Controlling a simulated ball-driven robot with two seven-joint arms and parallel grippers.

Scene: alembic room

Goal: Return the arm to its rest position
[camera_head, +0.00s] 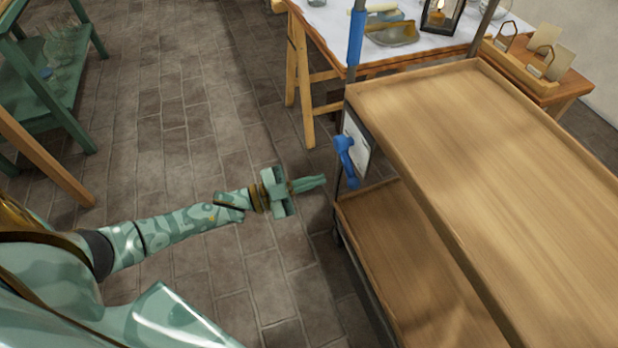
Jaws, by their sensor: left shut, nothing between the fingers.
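My left arm (172,228) comes in from the left, stretched out over the tiled floor. Its gripper (318,182) is shut and empty, pointing right. In the picture its fingertips lie just left of the blue handle (345,157) on the side of a wooden cart, with a small gap between them. My right gripper is not in view.
The two-level wooden cart (480,130) fills the right side, with a lower shelf (410,255). Behind it stands a white-topped table (325,22) with a lantern (441,15). A green shelf (40,92) stands at upper left. Bare tiled floor (200,90) lies between.

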